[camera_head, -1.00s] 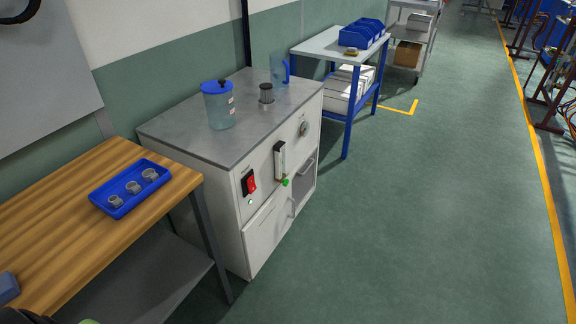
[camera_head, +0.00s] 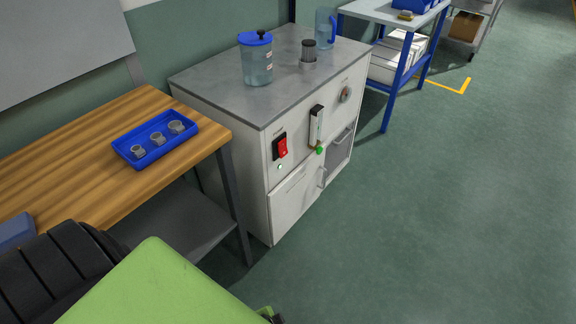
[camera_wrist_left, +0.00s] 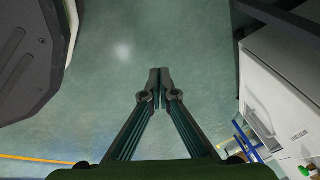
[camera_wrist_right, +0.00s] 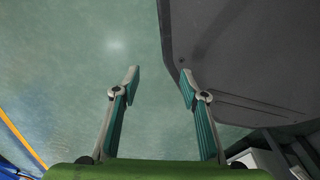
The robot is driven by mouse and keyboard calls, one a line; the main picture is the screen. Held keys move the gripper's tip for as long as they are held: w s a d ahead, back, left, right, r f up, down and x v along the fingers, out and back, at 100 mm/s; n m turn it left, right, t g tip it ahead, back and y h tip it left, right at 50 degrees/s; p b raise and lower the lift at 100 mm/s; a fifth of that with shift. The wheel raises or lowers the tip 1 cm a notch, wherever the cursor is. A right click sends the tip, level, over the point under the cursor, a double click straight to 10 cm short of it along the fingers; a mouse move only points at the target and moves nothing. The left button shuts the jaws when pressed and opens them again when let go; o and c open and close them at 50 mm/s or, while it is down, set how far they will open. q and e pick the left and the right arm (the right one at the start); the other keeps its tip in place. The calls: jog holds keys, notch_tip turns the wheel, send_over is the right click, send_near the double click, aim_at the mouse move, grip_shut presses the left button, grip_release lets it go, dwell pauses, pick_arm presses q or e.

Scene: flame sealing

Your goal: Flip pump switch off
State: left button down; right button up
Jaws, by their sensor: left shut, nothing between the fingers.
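The pump switch (camera_head: 282,147) is a red rocker in a black frame on the front of the white cabinet (camera_head: 292,205). A small pale green light (camera_head: 279,167) shows just below it. My left gripper (camera_wrist_left: 160,74) is shut and empty over open floor in the left wrist view, with the cabinet to its right and apart from it. My right gripper (camera_wrist_right: 158,82) is open and empty over floor, beside a dark part of my own body. In the head view a green arm link of mine fills the lower left, and the fingertips cannot be made out.
A flowmeter (camera_head: 316,125) with a green knob (camera_head: 320,150) and a round gauge (camera_head: 345,94) sit right of the switch. A lidded jug (camera_head: 256,62) stands on top. A wooden bench (camera_head: 60,165) with a blue tray (camera_head: 128,151) stands left. Floor in front is clear.

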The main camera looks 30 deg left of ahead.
aim_at(287, 150)
pick_arm(q)
jog(key=w+a+r+m+t+y+b, duration=0.1)
jog(key=w+r+t+b, duration=0.1)
jog(key=w+r, duration=0.55)
jog(key=w+a+r+m+t+y+b, duration=0.1)
jog(key=w+a+r+t+y+b, duration=0.2)
jog(key=w, duration=0.7)
jog(key=w+r+m+t+b, duration=0.1)
jog(key=w+r+b, duration=0.1)
jog(key=w+r, duration=0.6)
jog(key=w+a+r+t+y+b, duration=0.1)
jog(key=w+a+r+y+b, duration=0.1)
jog(key=r, duration=0.7)
jog(key=w+a+r+n+t+y+b, duration=0.1)
jog(key=w+a+r+y+b, duration=0.1)
jog(key=r, duration=0.8)
jog(key=shift+w+a+r+n+y, duration=0.15)
jog(key=shift+a+n+y, duration=0.15)
jog(key=shift+a+y, duration=0.5)
pick_arm(e)
jog(key=w+a+r+t, duration=0.1)
jog(key=w+a, duration=0.1)
jog(key=w, duration=1)
jog(key=shift+r, duration=0.25)
pick_arm(q)
jog(key=shift+a, duration=0.25)
